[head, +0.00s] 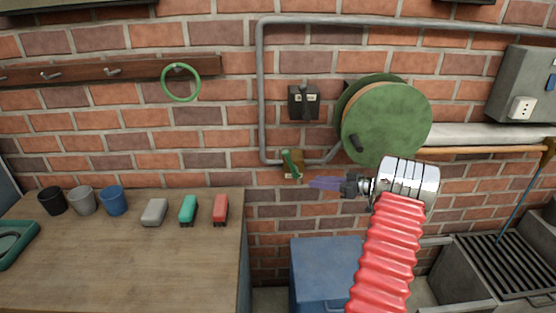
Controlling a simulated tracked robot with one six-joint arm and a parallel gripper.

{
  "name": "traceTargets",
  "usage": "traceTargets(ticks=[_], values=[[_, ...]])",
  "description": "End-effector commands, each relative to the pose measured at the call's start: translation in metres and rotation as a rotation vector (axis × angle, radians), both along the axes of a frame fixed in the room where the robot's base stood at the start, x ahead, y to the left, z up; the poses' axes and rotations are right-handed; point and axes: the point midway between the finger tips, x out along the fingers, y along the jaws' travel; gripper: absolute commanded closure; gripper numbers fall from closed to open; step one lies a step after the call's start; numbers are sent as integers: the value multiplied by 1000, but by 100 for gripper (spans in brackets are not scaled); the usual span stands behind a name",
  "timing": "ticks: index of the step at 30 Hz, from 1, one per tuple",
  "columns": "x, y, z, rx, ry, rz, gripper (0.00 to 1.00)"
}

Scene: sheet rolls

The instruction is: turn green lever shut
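The green lever (290,162) is on a small brass-coloured valve body (299,159) on the brick wall, at the lower end of the grey pipe. The lever stands steeply, with its top leaning left. My gripper (314,183), with purple fingers, is just right of and slightly below the lever, pointing left. In the picture a small gap shows between the fingertips and the lever; the depth between them is hard to judge. The fingers are seen edge-on, so I cannot tell whether they are open or shut. Nothing is visible held in them.
A green reel (390,122) and a black switch box (304,103) are on the wall above. The wooden bench (120,265) at left carries cups and several small blocks. A blue chest (322,262) stands below my gripper. A grey sink (470,280) is at right.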

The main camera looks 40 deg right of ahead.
Motion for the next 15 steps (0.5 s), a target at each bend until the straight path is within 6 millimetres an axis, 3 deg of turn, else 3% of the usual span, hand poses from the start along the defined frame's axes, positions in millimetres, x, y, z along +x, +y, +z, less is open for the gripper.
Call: traceTargets(ticks=[1,6,15], values=[[15,10,10,-43,-59,22,68],[53,37,42,-189,-248,65,68],[77,57,63,-290,-376,81,68]])
